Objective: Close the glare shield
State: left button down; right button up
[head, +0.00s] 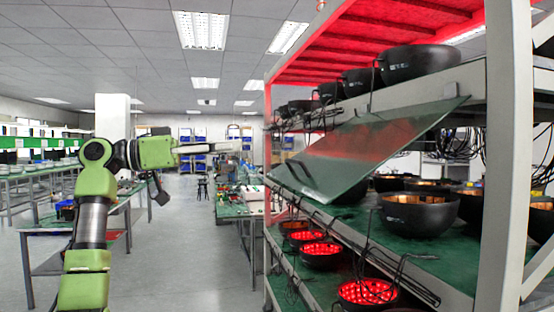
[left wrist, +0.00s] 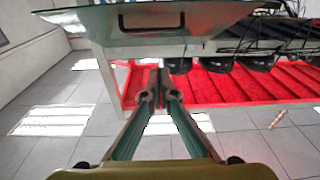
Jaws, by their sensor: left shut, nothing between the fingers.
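The glare shield (head: 368,150) is a translucent greenish panel on the front of the rack. In the head view it is tilted, its upper right edge near the rack's upper shelf and its lower left edge sticking out over the lower shelf. In the left wrist view the shield (left wrist: 230,14) runs along the top, with a dark handle (left wrist: 152,27) on it. My left gripper (head: 236,145) is shut and empty, left of the shield and apart from it, pointing right towards the rack. Its fingertips (left wrist: 158,80) show together in the left wrist view. My right gripper is out of view.
The rack (head: 506,150) holds several black bowl-shaped lamps (head: 420,212) on its shelves, some glowing red, with loose black cables (head: 375,262). The aisle floor (head: 195,262) in front is clear. Green-topped workbenches (head: 232,210) stand further back.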

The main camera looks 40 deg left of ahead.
pick_arm(q)
jog(key=w+d+f+p, duration=0.1)
jog(key=w+d+p, duration=0.2)
jog(key=w+d, duration=0.4)
jog(key=shift+d+f+m+h, duration=0.3)
jog(key=shift+d+f, duration=0.05)
dwell(0.4)
jog(key=shift+w, duration=0.1)
